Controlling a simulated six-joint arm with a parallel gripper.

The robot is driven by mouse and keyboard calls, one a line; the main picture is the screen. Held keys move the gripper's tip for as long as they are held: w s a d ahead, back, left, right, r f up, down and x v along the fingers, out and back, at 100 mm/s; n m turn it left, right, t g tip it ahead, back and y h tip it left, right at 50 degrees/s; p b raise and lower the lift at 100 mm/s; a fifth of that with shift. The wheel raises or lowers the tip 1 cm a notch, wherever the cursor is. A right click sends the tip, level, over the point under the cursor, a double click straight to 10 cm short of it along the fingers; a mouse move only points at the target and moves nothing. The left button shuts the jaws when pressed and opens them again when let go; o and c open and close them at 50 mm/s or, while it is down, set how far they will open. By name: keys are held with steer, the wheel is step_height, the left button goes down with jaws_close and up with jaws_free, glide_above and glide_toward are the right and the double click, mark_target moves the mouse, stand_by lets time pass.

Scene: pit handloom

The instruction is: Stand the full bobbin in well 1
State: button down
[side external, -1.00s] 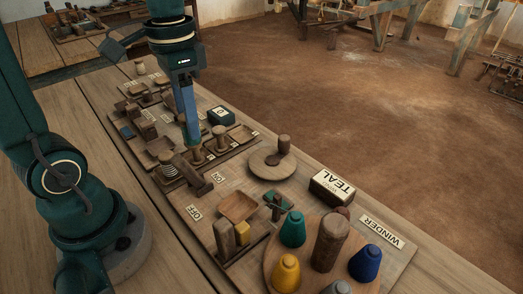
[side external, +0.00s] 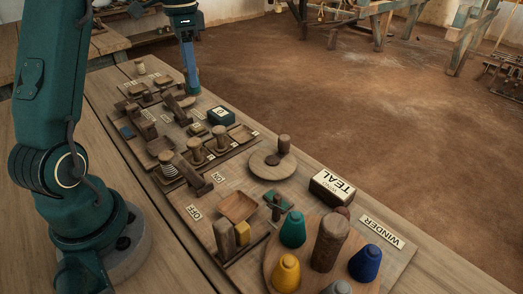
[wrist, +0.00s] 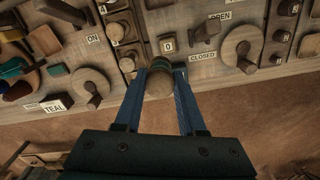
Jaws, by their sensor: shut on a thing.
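My gripper (side external: 191,86) is raised over the far side of the workbench in the side view. In the wrist view my gripper (wrist: 160,88) is shut on a bobbin (wrist: 159,82), whose round wooden end faces the camera with a teal band behind it. Its lower part is hidden. A tray of wells (side external: 210,160) holds several wooden bobbins, one with pale striped winding (side external: 167,164). The tray also shows in the wrist view (wrist: 120,35).
A wooden disc with a knob (side external: 272,165), a TEAL block (side external: 332,188) and cones of teal (side external: 293,228), blue (side external: 366,262) and yellow (side external: 286,274) thread stand nearer. Small blocks and levers crowd the bench.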

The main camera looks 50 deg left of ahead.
steer(key=shift+s+a+f, duration=0.15)
steer(key=shift+a+f, duration=0.3)
steer(key=shift+a, duration=0.05)
steer(key=shift+f, duration=0.25)
steer(key=w+d+f, duration=0.4)
steer(key=w+d, duration=0.1)
steer(key=w+d+f, duration=0.2)
steer(key=d, duration=0.1)
steer(key=shift+w+f, duration=0.35)
steer(key=shift+w, duration=0.05)
steer(key=shift+d+f, duration=0.1)
steer(key=shift+f, duration=1.9)
steer(key=shift+f, duration=0.2)
steer(key=c, duration=0.5)
jaws_free()
